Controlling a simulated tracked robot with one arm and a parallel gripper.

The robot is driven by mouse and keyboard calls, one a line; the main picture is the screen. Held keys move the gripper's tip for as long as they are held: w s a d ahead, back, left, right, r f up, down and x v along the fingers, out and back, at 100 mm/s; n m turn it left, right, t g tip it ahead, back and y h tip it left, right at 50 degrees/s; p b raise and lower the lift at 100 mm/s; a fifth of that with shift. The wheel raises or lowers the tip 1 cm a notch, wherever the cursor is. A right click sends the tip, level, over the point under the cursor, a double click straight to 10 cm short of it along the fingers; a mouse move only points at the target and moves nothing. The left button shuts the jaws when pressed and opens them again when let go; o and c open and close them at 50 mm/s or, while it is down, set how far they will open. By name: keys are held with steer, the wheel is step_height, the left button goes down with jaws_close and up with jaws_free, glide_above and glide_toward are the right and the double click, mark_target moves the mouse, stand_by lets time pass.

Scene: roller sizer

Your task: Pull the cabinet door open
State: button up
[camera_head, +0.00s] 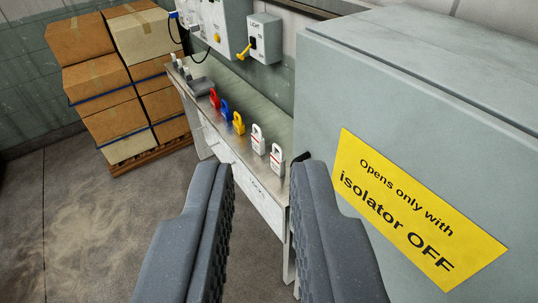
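The grey cabinet (400,110) fills the right side of the view. Its door face carries a yellow label (420,210) reading "Opens only with isolator OFF". The door looks closed; no gap shows along the visible edges. A small dark piece (301,156) shows at the cabinet's left edge, just above my right fingertip; I cannot tell whether it is a handle. My gripper (261,172) is open and empty, with its fingers apart. The right finger overlaps the cabinet's lower left edge in the picture and hides part of it. I cannot tell if it touches.
A narrow metal bench (234,149) left of the cabinet holds red, blue, yellow and white padlocks. Above it, a grey wall box marked "LIGHT" (264,38) has a yellow lever. Strapped cartons (115,122) stand on a wooden pallet at the back left. The floor at left is clear.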

steer(key=w+a+f+m+t, duration=0.1)
steer(key=w+a+f, duration=0.2)
steer(key=w+f, duration=0.5)
steer(key=w+a+f+m, duration=0.1)
steer(key=w+a+f, duration=0.2)
steer(key=w+f, duration=0.5)
steer(key=w+d+f+m+h, duration=0.1)
steer(key=w+d+f+h, duration=0.1)
steer(key=f, duration=0.4)
steer(key=w+d+f+m+h, duration=0.1)
steer(key=f+h, duration=0.2)
steer(key=f, duration=0.4)
steer(key=w+d+f+h, duration=0.2)
steer(key=f, duration=0.4)
steer(key=p+x, duration=0.1)
steer(key=x, duration=1.1)
steer(key=shift+w, duration=0.3)
steer(key=shift+a+r, duration=0.1)
steer(key=shift+r, duration=0.05)
jaws_close()
